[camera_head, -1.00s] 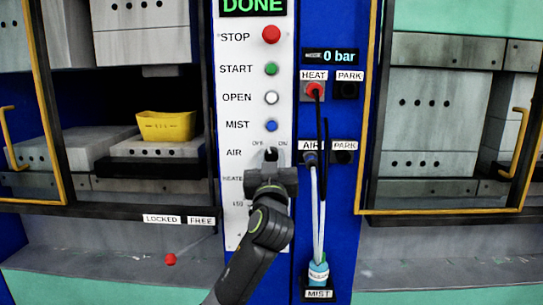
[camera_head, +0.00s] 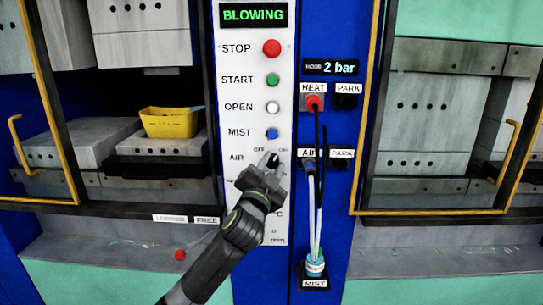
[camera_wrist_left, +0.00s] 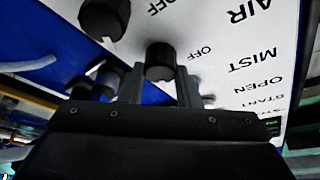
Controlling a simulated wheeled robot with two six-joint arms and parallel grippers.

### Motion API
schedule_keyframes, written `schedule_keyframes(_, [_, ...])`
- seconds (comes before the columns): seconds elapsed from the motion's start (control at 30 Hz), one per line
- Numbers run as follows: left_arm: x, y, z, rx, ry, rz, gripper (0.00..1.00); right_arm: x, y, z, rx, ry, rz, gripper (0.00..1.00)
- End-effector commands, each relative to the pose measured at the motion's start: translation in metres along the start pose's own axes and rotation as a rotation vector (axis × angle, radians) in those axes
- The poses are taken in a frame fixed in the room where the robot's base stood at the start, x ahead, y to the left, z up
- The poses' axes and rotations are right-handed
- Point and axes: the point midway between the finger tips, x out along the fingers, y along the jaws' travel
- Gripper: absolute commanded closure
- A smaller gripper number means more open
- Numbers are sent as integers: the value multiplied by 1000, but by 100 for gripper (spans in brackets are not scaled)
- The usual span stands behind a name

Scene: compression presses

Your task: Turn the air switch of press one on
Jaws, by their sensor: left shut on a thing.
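The air switch is a dark knob (camera_head: 272,158) in the AIR row of the white control panel (camera_head: 228,100), under the OFF and ON marks. My left gripper (camera_head: 264,168) is shut on this knob, its wrist tilted, and partly hides it in the head view. In the left wrist view the knob (camera_wrist_left: 160,60) sits between the two fingers (camera_wrist_left: 160,82), with OFF printed beside it. The display (camera_head: 253,15) reads BLOWING and the pressure readout (camera_head: 338,67) shows 2 bar. My right gripper is not in view.
Red, green, white and blue buttons line the panel above the knob. Hoses (camera_head: 317,210) hang close to the right of my gripper. A yellow tub (camera_head: 169,122) stands in the left press. Yellow-framed guards (camera_head: 365,120) flank the panel.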

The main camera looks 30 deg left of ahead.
Motion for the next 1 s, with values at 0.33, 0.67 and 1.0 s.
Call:
schedule_keyframes(0.33, [0, 0, 1, 65, -3, 29, 93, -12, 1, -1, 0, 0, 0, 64])
schedule_keyframes(0.67, [0, 1, 2, 69, -3, 30, 93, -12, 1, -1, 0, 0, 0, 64])
schedule_keyframes(1.0, [0, 0, 1, 67, -1, 28, 48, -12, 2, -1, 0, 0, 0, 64])
